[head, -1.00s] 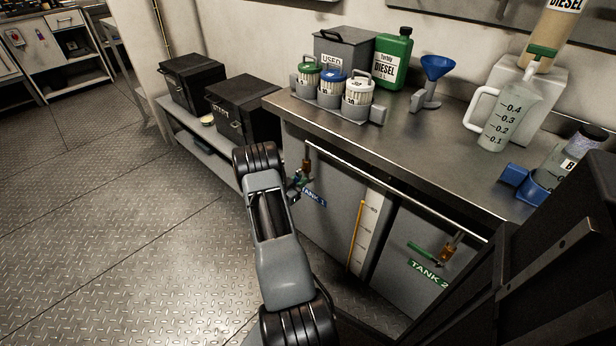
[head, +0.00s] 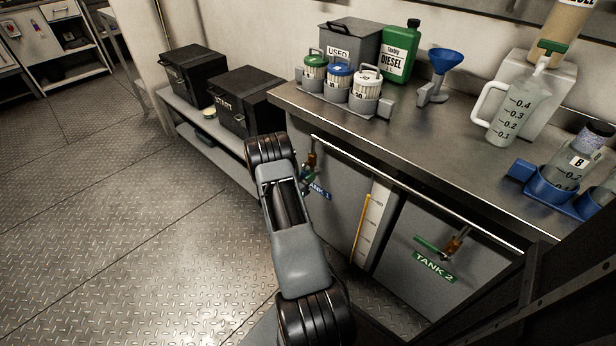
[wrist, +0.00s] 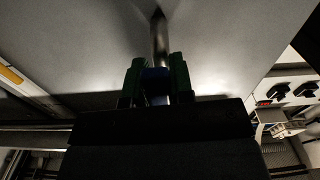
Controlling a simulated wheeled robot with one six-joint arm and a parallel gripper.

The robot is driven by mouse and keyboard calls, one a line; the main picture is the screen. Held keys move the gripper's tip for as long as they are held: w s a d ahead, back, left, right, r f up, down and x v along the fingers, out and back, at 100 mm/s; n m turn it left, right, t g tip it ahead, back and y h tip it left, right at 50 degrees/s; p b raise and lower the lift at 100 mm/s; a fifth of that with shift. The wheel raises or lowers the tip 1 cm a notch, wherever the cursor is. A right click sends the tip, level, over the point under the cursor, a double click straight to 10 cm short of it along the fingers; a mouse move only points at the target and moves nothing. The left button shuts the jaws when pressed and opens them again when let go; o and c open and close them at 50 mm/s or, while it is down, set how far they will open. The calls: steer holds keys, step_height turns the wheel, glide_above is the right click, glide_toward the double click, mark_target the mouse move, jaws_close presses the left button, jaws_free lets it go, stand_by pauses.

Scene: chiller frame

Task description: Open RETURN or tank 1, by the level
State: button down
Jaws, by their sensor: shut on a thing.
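The tank 1 front carries a blue label (head: 319,191) and a brass valve (head: 312,160), partly hidden by my arm. In the wrist view my gripper (wrist: 158,80) has its green fingers shut on a blue handle (wrist: 157,73), below a metal pipe or stem (wrist: 160,40). In the head view my arm hides most of the gripper and the handle. A level gauge with a white scale (head: 374,222) and a yellow strip (head: 362,228) stands right of tank 1. The lever's exact angle cannot be told.
Tank 2 (head: 434,266) with a green lever (head: 430,243) is to the right. A rail (head: 400,186) runs along the counter front (head: 440,165). Filters (head: 340,82), a jug (head: 510,113) and a funnel (head: 446,62) stand on top. Black boxes (head: 245,100) sit left; floor there is free.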

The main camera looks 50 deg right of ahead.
steer(key=c, duration=1)
jaws_free()
steer(key=shift+s+f, duration=0.1)
steer(key=shift+s, duration=0.25)
steer(key=a, duration=0.4)
steer(key=a+p, duration=0.1)
steer(key=a, duration=0.4)
steer(key=w+a+p, duration=0.1)
steer(key=a, duration=0.3)
steer(key=shift+a, duration=0.4)
steer(key=shift+w, duration=0.1)
